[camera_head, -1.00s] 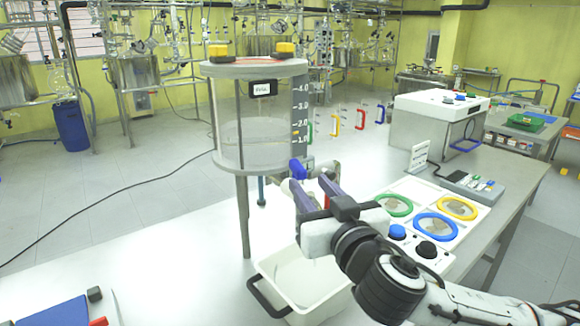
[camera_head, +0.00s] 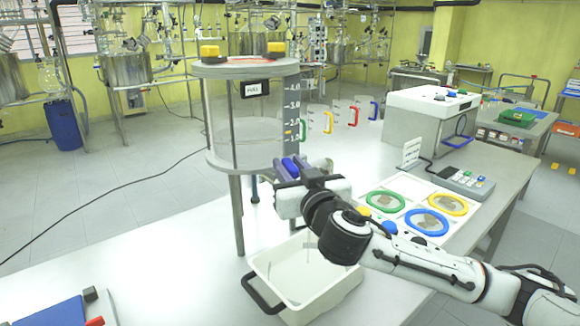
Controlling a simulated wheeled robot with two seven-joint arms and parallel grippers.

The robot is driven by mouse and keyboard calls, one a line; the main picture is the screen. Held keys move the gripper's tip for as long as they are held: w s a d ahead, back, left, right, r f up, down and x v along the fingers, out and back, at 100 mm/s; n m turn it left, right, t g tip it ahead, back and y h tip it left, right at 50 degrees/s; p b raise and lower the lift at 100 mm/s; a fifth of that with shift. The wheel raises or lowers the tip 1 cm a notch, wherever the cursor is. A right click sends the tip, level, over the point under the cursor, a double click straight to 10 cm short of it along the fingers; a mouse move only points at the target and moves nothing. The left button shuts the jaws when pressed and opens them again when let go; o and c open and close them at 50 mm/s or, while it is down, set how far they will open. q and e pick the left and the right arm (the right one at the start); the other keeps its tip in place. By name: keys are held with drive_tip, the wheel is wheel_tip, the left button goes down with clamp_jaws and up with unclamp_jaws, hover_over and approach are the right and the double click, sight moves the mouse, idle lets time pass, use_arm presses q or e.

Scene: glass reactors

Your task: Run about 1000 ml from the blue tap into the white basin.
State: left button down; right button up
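The clear glass tank (camera_head: 222,110) stands on metal legs and has a scale strip (camera_head: 291,105) marked from 1.0 to 4.0 on its right side. The blue tap (camera_head: 290,166) is low at the tank's front right. My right gripper (camera_head: 291,167) is at the tap, with a finger on either side of the blue handle; whether they press on it I cannot tell. The white basin (camera_head: 270,272) with a dark handle stands on the table below the tap, partly behind my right arm. I see no clear stream of liquid. My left gripper is out of view.
A panel with green (camera_head: 385,203), blue (camera_head: 427,222) and yellow (camera_head: 447,205) rings lies to the right. A keypad box (camera_head: 463,182) and a white machine (camera_head: 432,112) stand behind it. A blue pad (camera_head: 52,312) lies front left. The table between pad and basin is clear.

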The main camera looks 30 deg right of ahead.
clamp_jaws()
